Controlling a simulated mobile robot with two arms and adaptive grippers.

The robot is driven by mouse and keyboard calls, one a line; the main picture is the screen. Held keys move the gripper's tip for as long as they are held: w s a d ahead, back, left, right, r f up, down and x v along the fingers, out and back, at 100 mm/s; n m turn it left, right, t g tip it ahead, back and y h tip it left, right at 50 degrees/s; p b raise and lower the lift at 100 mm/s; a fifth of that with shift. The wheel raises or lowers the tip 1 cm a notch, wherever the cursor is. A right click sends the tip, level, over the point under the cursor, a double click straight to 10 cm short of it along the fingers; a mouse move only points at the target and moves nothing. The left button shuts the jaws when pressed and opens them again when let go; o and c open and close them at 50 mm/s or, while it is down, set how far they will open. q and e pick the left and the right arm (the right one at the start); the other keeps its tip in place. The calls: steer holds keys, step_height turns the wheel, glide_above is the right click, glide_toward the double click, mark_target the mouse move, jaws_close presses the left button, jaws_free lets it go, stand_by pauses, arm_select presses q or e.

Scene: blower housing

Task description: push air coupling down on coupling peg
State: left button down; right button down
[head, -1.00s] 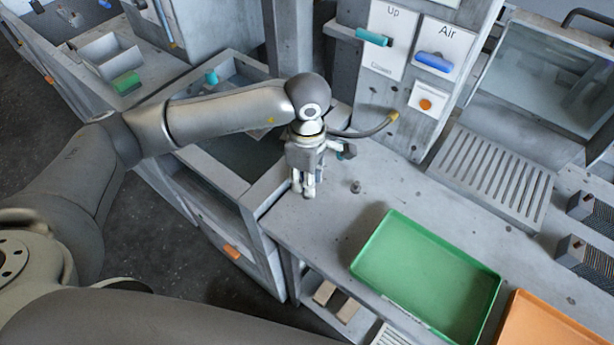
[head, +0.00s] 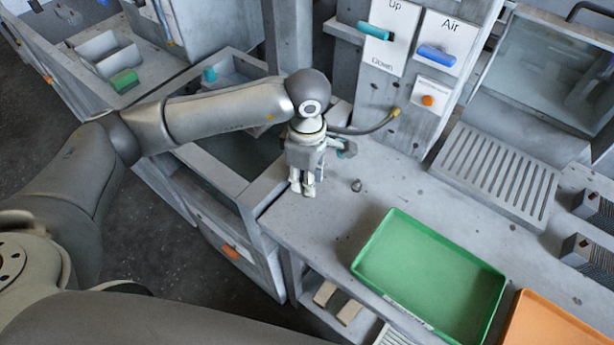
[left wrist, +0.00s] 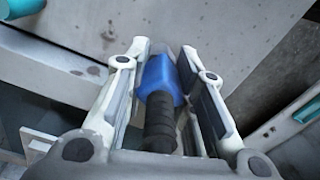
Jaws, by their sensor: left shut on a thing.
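My left gripper (head: 303,188) points down over the left end of the grey bench top (head: 330,240). In the left wrist view its two fingers (left wrist: 161,58) stand on either side of a blue piece with a black ribbed grip, which I take to be the air coupling (left wrist: 160,80). The gripper is shut on it. In the head view the coupling is hidden by the gripper. A small grey knob (head: 356,185) stands on the bench to the right of the gripper; I cannot tell whether it is the coupling peg. No peg shows under the coupling. My right gripper is out of view.
A dark hose with a yellow end (head: 394,113) runs from the wall panel behind the gripper. A green tray (head: 375,250) and an orange tray (head: 540,325) lie on the bench. A slotted grey plate (head: 495,175) is at the right. An open bin lies left of the bench.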

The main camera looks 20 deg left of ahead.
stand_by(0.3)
arm_select(q)
steer(key=c, duration=1.1)
jaws_free()
steer(key=shift+r, duration=0.1)
step_height(320, 180, up, 12)
steer(key=shift+f, duration=0.1)
